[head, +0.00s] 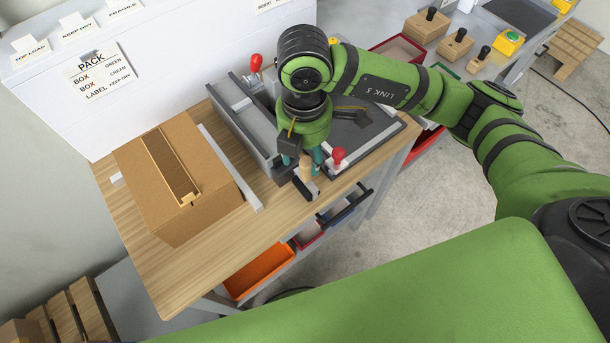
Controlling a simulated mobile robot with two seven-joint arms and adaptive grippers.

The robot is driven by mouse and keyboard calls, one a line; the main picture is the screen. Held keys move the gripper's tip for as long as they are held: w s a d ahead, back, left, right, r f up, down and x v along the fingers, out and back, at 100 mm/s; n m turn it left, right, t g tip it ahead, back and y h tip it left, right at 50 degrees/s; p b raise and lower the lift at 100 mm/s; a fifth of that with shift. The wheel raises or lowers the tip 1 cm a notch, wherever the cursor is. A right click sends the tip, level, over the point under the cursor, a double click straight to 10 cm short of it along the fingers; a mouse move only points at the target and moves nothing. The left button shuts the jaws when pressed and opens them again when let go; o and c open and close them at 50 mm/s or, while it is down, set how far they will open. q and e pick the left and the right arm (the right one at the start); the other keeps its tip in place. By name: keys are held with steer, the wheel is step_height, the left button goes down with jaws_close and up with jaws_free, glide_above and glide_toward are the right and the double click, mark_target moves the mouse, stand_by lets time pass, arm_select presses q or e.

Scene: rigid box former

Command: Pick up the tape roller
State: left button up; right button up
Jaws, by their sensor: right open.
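The tape roller (306,171), with a pale wooden handle and a dark lower part, is near the front edge of the wooden bench. My right gripper (302,163) reaches down over it, its teal fingers apart. The handle shows between the fingers in the picture; I cannot tell whether they touch it. The gripper and wrist hide part of the roller's surroundings. My left gripper is not in view.
A brown cardboard box (217,186) with a long slot in its top stands left on the bench (172,276). An orange bin (262,268) hangs below the front edge.

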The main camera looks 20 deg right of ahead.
mark_target(306, 159)
steer(key=f, duration=0.1)
steer(key=f+p, duration=0.1)
steer(key=f, duration=0.1)
steer(key=shift+d+f, duration=0.2)
steer(key=shift+f, duration=0.45)
jaws_close()
steer(key=shift+w+r, duration=0.1)
steer(key=shift+r, duration=0.5)
step_height(306, 159, up, 2)
steer(key=shift+r+b, duration=0.2)
steer(key=shift+b, duration=0.6)
steer(key=s+d+r+b, duration=0.2)
steer(key=s+d+r, duration=0.5)
steer(key=d, duration=0.2)
steer(key=shift+s+r+b, duration=0.25)
steer(key=shift+s+b, duration=0.05)
steer(key=shift+b, duration=0.05)
